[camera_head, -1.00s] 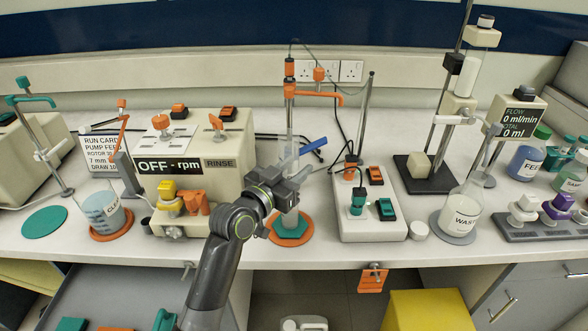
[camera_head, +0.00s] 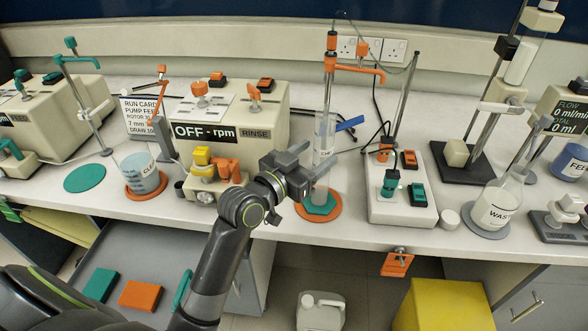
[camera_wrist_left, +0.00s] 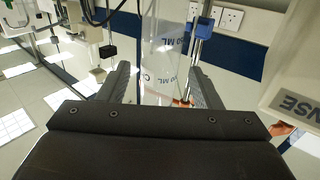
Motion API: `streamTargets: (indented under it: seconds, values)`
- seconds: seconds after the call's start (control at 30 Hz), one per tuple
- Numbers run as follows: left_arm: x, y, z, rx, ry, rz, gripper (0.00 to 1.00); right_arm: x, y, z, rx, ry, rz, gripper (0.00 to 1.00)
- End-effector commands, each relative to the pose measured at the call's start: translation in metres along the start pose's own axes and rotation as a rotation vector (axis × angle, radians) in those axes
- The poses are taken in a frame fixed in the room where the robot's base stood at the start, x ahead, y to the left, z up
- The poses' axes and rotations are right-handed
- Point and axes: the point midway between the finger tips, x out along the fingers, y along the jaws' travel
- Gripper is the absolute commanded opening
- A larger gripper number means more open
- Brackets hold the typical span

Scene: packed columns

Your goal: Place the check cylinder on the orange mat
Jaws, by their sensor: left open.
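The check cylinder (camera_head: 325,130) is a tall clear tube with a teal foot (camera_head: 320,205). It stands upright on the round orange mat (camera_head: 333,212), at the front of the bench. My left gripper (camera_head: 312,161) is open beside the tube's lower half, left of it in the head view, and hides part of it. In the left wrist view the clear cylinder (camera_wrist_left: 163,55) shows beyond and between the two spread fingers (camera_wrist_left: 155,88). I cannot tell whether a finger touches it. My right gripper is out of view.
An orange-tipped stand (camera_head: 329,75) rises behind the cylinder. A switch box (camera_head: 400,205) stands close on the right, and the pump (camera_head: 240,100) on the left. A beaker (camera_head: 145,172) and a teal mat (camera_head: 85,178) are farther left. The bench's front edge is close.

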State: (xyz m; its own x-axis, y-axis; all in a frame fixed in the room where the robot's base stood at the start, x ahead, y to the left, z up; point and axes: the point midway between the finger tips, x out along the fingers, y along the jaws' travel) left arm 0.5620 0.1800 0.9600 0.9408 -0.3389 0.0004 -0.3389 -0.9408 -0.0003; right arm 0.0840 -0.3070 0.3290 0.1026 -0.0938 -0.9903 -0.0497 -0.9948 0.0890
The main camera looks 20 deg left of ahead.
Motion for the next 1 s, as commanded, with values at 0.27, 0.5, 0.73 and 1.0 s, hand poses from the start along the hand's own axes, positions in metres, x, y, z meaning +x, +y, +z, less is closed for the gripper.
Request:
streamTargets:
  seconds: [0.27, 0.5, 0.73, 1.0]
  values:
    - [-0.052, 0.0, 0.001, 0.002, -0.002, 0.0, 0.58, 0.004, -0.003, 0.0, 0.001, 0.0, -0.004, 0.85]
    - [-0.068, 0.0, 0.0, 0.001, 0.0, 0.001, 0.58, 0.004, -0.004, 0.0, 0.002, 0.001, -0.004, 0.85]
    - [-0.068, 0.0, 0.0, 0.0, 0.0, 0.001, 0.58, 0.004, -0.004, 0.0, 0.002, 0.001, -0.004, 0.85]
    - [-0.068, 0.0, 0.0, 0.0, 0.0, 0.001, 0.58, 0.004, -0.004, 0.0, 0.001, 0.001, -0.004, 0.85]
